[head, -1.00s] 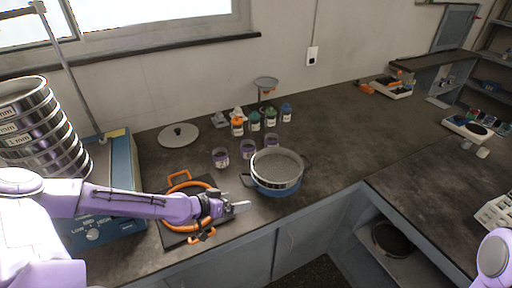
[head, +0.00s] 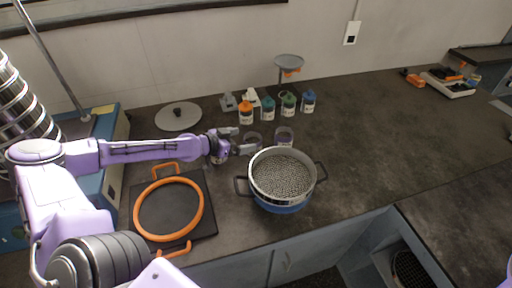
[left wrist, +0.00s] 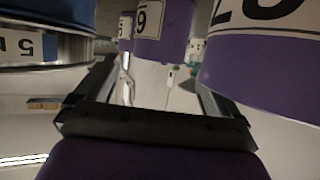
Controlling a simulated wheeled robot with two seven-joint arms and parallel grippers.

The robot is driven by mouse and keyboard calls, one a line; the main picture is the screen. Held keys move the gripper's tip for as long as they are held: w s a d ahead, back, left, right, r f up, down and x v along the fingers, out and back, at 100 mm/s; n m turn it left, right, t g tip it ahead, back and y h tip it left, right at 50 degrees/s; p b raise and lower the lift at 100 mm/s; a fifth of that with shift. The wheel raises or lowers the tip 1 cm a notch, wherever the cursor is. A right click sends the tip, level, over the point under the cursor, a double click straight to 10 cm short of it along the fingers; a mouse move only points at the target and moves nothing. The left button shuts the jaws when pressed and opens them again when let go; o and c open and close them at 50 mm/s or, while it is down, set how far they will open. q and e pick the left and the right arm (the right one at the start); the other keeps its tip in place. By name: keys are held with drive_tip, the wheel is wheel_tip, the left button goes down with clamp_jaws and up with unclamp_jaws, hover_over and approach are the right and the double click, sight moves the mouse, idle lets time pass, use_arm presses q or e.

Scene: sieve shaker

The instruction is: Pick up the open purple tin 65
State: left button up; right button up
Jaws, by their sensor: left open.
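My left gripper (head: 241,142) is open and empty, low over the counter beside the purple tins. One purple tin (head: 254,137) is just past its fingertips and partly covered by them. Another purple tin (head: 285,134) stands farther right, behind the sieve. The left wrist view shows a large purple tin (left wrist: 265,72) at the right, outside the jaws (left wrist: 155,82). A second purple tin (left wrist: 164,32) and a third purple tin (left wrist: 125,26) are farther off at the top. Their labels are cut off, so I cannot tell which one is 65. My right gripper is out of view.
A round sieve on a blue pan (head: 283,206) holds grey grains, close right of my gripper. Several capped jars (head: 268,109) and a scale-like stand (head: 289,62) are behind. A black board with an orange ring (head: 169,210) lies in front.

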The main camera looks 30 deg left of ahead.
sight(259, 137)
use_arm(q)
drive_tip(key=shift+b+x, duration=0.45)
drive_tip(key=shift+x, duration=0.7)
drive_tip(key=b+x, duration=0.2)
drive_tip(key=x, duration=0.3)
drive_tip(key=shift+w+d+f, duration=0.1)
drive_tip(key=shift+f, duration=0.05)
drive_tip(key=shift+w, duration=0.1)
drive_tip(key=shift+c, duration=0.6)
drive_tip(key=shift+r, duration=0.2)
drive_tip(key=c, duration=1.1)
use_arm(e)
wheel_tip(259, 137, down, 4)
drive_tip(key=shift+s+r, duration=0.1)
